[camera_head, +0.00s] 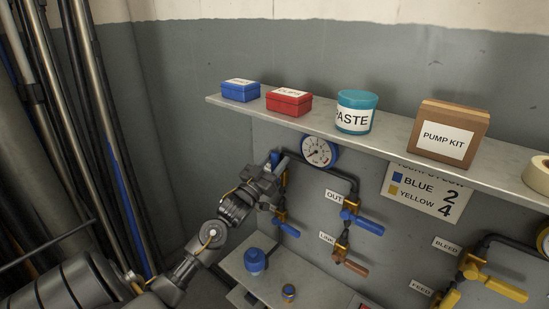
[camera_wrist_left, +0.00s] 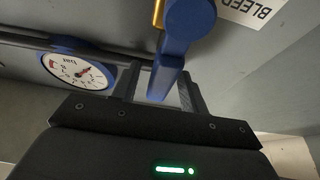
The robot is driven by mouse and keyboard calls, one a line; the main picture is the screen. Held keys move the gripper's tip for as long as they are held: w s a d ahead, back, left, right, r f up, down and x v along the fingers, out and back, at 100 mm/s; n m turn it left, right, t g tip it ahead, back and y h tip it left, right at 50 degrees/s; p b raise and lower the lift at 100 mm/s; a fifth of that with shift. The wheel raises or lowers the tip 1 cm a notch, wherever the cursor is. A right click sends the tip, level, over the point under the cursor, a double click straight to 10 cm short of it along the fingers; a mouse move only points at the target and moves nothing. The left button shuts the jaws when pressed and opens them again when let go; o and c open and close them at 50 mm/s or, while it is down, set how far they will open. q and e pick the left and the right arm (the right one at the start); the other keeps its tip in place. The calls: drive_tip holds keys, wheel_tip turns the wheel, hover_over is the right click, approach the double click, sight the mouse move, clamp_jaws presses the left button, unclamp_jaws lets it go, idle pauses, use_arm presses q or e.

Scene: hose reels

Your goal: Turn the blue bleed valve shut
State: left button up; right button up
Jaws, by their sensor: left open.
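The blue bleed valve handle (camera_wrist_left: 168,70) hangs from its round blue hub between the two fingers of my left gripper (camera_wrist_left: 160,88) in the left wrist view. The fingers are open on either side of the handle; I cannot tell whether either touches it. Part of a BLEED label (camera_wrist_left: 250,8) shows beside the hub. In the head view my left gripper (camera_head: 275,166) is at the panel, left of the round gauge (camera_head: 319,151), and largely hides this valve. The right gripper is not in view.
A shelf (camera_head: 375,143) above carries blue and red boxes, a paste jar (camera_head: 356,112) and a pump kit box (camera_head: 447,133). Right of my arm are another blue handle (camera_head: 367,225), an orange-brown handle (camera_head: 354,267) and yellow handles (camera_head: 500,287). Poles stand at the left.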

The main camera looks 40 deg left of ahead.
use_arm(q)
drive_tip(key=shift+w, duration=0.1)
clamp_jaws()
idle(0.3)
drive_tip(key=shift+d, duration=0.1)
